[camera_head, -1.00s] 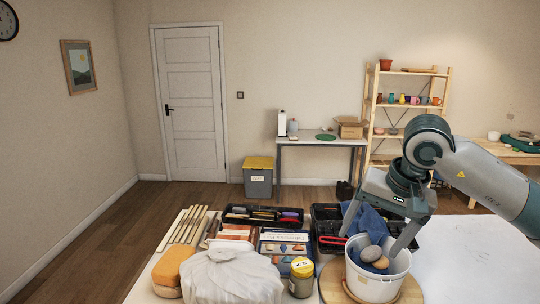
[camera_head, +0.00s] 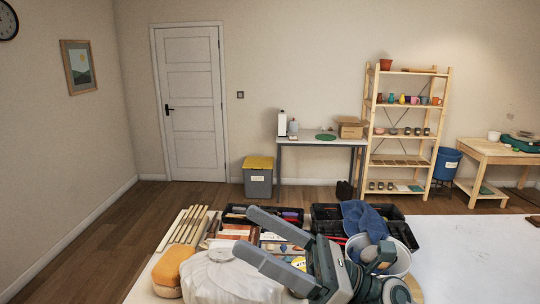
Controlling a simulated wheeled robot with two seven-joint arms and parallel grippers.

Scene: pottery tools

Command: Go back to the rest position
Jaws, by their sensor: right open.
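My right gripper (camera_head: 246,231) is open and empty. Its two fingers point to the left, above the table's tools and the white cloth-covered lump (camera_head: 225,280). The arm's wrist part covers part of the white bucket (camera_head: 402,262). My left gripper is not in view.
An orange and cream sponge (camera_head: 172,270) lies at the table's left. Wooden sticks (camera_head: 185,228) and black tool trays (camera_head: 325,212) lie behind. The white tabletop (camera_head: 470,255) at right is mostly clear. A wooden shelf (camera_head: 447,105) stands at the back wall.

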